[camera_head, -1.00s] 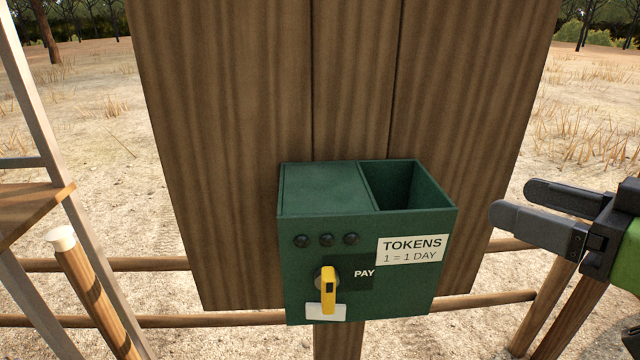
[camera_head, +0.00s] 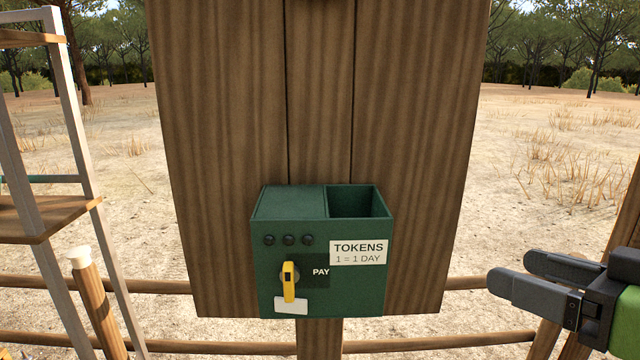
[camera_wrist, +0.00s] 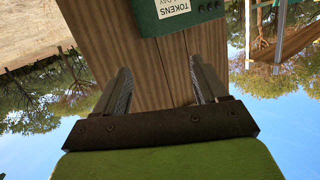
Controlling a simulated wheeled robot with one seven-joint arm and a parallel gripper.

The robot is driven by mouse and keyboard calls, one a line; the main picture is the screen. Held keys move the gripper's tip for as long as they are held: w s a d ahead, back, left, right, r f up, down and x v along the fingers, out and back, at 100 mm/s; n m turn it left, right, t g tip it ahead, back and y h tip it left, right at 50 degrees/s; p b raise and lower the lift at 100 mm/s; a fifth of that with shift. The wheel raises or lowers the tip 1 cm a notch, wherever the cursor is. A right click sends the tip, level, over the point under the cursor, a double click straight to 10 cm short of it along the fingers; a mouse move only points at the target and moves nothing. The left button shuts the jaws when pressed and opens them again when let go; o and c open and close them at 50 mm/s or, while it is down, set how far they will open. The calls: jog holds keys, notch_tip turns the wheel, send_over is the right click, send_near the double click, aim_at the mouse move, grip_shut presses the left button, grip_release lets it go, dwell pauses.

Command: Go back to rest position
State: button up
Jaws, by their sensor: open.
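My gripper (camera_head: 550,280) is at the right of the head view, apart from the token box and to its right. Its two dark fingers are spread with nothing between them. In the wrist view my gripper (camera_wrist: 161,92) is also open and empty, with the wooden board behind the gap. The green token box (camera_head: 325,255) is fixed on the wooden board (camera_head: 420,120) and has an open compartment at its top right. A yellow lever (camera_head: 288,282) stands upright on its front beside the word PAY. The box shows at the top of the wrist view (camera_wrist: 150,18).
A metal ladder-like frame with wooden shelves (camera_head: 30,220) stands at the left. A white-capped wooden post (camera_head: 92,300) is beside it. Wooden fence rails (camera_head: 440,342) run low behind the board. Dry open ground and trees lie beyond.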

jog(key=s+a+f+m+g+h, duration=0.1)
jog(key=a+f+g, duration=0.1)
jog(key=a+f, duration=0.35)
jog(key=s+a+f+m+g+h, duration=0.1)
jog(key=a+f+m+g+h, duration=0.1)
jog(key=f, duration=0.6)
jog(key=s+f+m+g+h+b, duration=0.1)
jog(key=s+f+g+h, duration=0.3)
jog(key=f, duration=0.7)
jog(key=shift+s+f+m+h, duration=0.4)
jog(key=shift+s+m, duration=0.1)
jog(key=shift+s, duration=0.75)
